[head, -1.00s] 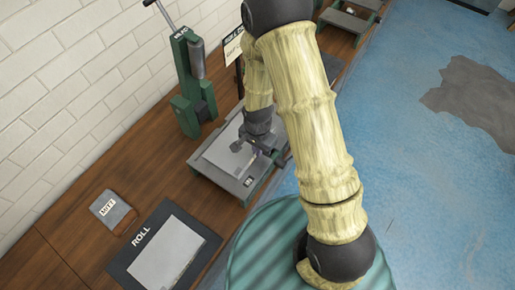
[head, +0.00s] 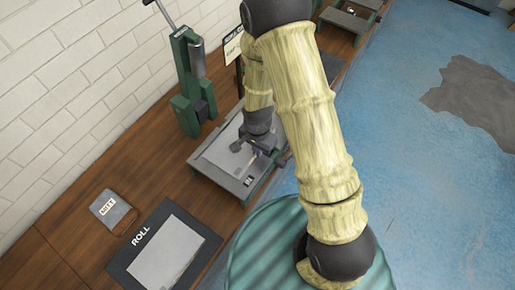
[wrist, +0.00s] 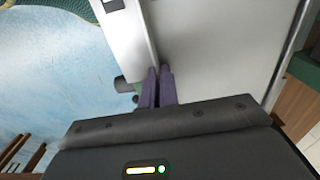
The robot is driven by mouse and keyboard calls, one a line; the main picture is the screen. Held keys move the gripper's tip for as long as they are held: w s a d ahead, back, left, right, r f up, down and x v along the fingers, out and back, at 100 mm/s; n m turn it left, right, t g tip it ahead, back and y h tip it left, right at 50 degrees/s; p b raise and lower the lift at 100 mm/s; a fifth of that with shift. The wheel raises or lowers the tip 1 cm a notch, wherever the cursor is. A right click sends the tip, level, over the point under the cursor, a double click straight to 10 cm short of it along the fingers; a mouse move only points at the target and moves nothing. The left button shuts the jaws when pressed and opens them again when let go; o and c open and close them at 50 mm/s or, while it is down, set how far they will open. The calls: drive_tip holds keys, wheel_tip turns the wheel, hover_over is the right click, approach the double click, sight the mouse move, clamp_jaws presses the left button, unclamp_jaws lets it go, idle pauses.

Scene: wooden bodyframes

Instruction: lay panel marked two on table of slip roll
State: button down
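A pale grey panel (head: 220,153) lies flat on or just above the grey bed (head: 208,173) of a low green-sided machine, which seems to be the slip roll. My gripper (head: 250,150) is at the panel's right side, over the bed. In the wrist view my two dark fingers (wrist: 158,86) are close together at the edge of the pale panel (wrist: 215,45). Whether they pinch that edge is unclear. A second pale panel (head: 170,253) lies on a dark mat lettered ROLL (head: 138,238). I read no number on either panel.
A tall green lever machine (head: 190,85) stands behind, against the white brick wall. A small grey item with a lettered label (head: 113,210) lies on the wooden bench (head: 70,225). My arm hides part of the far bench. Blue floor (head: 430,190) is open to the right.

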idle(0.8)
drive_tip(key=c, duration=1)
unclamp_jaws()
drive_tip(key=shift+c, duration=0.2)
drive_tip(key=shift+r, duration=0.1)
drive_tip(key=shift+r+p, duration=2.75)
drive_tip(key=shift+r, duration=0.65)
